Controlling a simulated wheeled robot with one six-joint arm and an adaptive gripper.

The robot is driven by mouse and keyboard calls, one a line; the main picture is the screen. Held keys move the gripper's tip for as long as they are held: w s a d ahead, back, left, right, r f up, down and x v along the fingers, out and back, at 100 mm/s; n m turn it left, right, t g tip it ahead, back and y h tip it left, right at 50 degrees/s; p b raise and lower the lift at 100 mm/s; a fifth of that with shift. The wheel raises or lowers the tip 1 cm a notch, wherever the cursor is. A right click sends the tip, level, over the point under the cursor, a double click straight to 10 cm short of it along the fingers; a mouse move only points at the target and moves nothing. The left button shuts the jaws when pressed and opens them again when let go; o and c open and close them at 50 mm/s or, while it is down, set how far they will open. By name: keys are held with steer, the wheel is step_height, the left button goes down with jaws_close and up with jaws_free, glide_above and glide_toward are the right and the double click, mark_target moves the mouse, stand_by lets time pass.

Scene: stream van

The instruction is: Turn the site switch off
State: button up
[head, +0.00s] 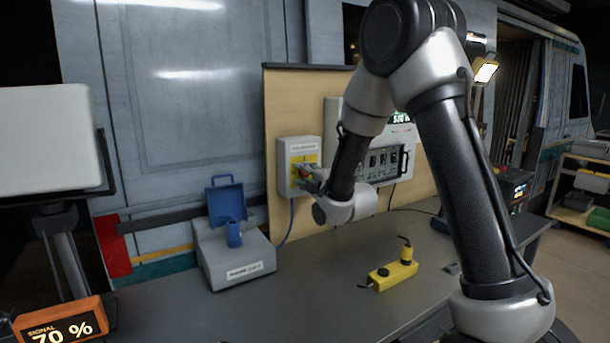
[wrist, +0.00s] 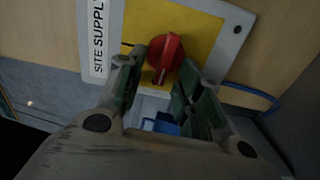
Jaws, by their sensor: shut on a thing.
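The site switch is a grey box (head: 285,160) with a yellow plate (wrist: 201,32) and a red rotary knob (wrist: 166,52), mounted on a wooden board. Its label in the wrist view reads "SITE SUPPLY" (wrist: 97,40). My gripper (head: 308,178) is at the front of the box. In the wrist view my gripper (wrist: 160,78) has one finger on each side of the red knob and is shut on it. The knob's ridge runs almost in line with the fingers, slightly tilted. In the head view the fingers hide most of the knob.
A yellow pendant box (head: 392,275) lies in front. A grey panel with a meter (head: 335,112) is right of the switch. A blue cable (head: 290,220) hangs below it.

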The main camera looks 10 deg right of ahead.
steer(key=shift+f+n, duration=0.15)
steer(key=shift+n, duration=0.25)
steer(key=o, duration=1)
steer(key=v, duration=0.7)
steer(key=shift+s, duration=0.25)
